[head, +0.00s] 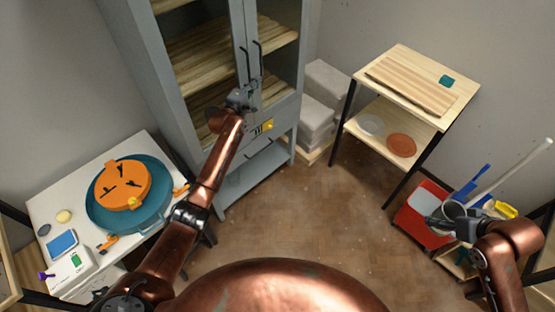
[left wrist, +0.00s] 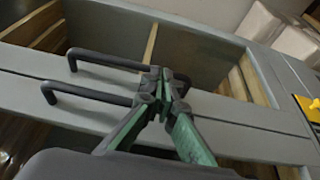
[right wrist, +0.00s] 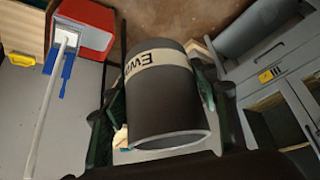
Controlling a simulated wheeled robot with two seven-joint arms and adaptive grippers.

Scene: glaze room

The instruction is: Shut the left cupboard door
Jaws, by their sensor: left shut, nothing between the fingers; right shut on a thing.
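The grey cupboard (head: 188,95) has two glazed doors with dark bar handles along their meeting edges. The left door (head: 241,50) stands beside the right door (head: 253,40), and their edges look about level; I cannot tell whether a small gap is left. My left gripper (head: 243,97) is shut and empty at the lower ends of the handles. In the left wrist view its green fingertips (left wrist: 163,88) are together, close to the handles (left wrist: 95,97); contact is unclear. My right gripper (right wrist: 165,95) is shut on a dark grey cylinder (right wrist: 165,105) with a pale lettered band, away from the cupboard.
A white table (head: 75,200) with a teal and orange round piece (head: 125,185) stands left of the cupboard. A shelf unit (head: 450,100) stands at right, pale grey blocks (head: 318,100) beside the cupboard. A red bin (head: 425,205) is near my right gripper. The middle floor is clear.

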